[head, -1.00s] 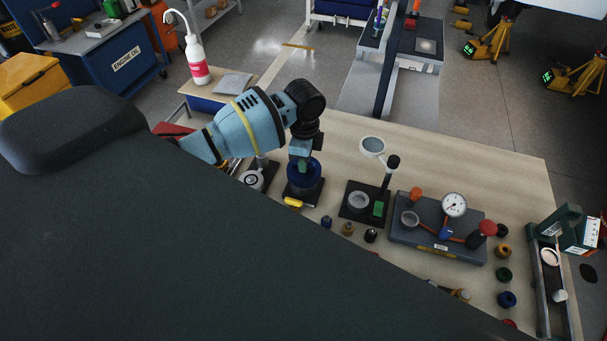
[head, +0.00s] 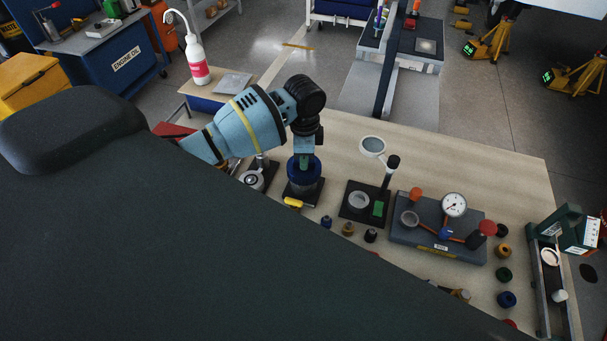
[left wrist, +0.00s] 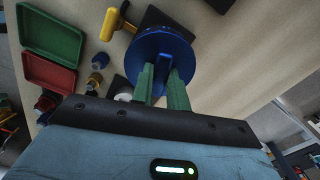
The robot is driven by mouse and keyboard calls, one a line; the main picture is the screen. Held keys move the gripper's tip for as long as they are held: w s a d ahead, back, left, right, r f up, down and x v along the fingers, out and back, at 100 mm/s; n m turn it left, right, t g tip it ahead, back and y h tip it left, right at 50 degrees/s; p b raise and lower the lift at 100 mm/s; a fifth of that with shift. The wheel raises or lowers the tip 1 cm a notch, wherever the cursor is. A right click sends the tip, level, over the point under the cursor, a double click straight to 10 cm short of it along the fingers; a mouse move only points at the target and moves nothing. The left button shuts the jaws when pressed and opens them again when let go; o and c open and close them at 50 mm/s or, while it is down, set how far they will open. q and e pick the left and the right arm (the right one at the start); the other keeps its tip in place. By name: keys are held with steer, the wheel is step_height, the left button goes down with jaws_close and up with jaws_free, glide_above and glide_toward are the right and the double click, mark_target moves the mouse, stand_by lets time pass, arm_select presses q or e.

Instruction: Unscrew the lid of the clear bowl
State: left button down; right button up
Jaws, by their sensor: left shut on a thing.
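The lid (head: 302,169) is a round blue disc on top of the bowl, which stands on a dark square base (head: 301,192) on the workbench. My left gripper (head: 304,158) comes down on the lid from above. In the left wrist view its two green fingers (left wrist: 165,82) are shut on the raised middle of the blue lid (left wrist: 160,54). The bowl's wall (head: 304,185) shows only in part below the lid, and I cannot tell how far the lid is turned. My right gripper is not in view.
A magnifier stand (head: 359,201) and a gauge board (head: 438,232) stand to the right on the bench. Several small caps lie in front. The bench's back right is clear.

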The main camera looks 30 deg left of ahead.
arm_select(q)
steer(key=shift+r, duration=1.15)
steer(key=shift+r, duration=1.4)
steer(key=shift+s+d+r+n, duration=0.1)
steer(key=shift+d+r+n, duration=0.2)
steer(key=shift+r, duration=0.1)
steer(key=s+d+r+n, duration=0.7)
steer(key=s+n, duration=0.3)
steer(key=n, duration=0.1)
steer(key=shift+s+d, duration=0.2)
steer(key=shift+d, duration=0.2)
steer(key=shift+s, duration=0.1)
